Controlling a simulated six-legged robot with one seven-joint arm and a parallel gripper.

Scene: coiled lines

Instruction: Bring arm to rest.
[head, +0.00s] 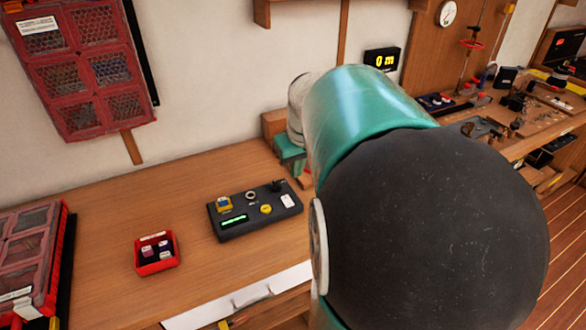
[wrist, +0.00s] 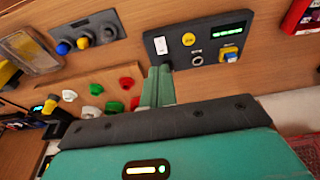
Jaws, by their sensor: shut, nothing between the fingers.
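My arm fills the right half of the head view, its teal link and dark round joint close to the camera. My gripper (wrist: 158,86) shows in the wrist view as two teal fingers lying together with nothing between them. They appear over the wooden bench, beside a dark control box (wrist: 174,56). In the head view the far end of the arm is near the wall side of the bench, and the fingertips cannot be made out there.
The control box also shows in the head view (head: 247,222), with a small red bin (head: 156,268) to its left. A red rack (head: 30,265) stands at far left. Coloured knobs on a wooden board (wrist: 108,76) lie near the fingers. Bare bench (head: 105,210) is clear.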

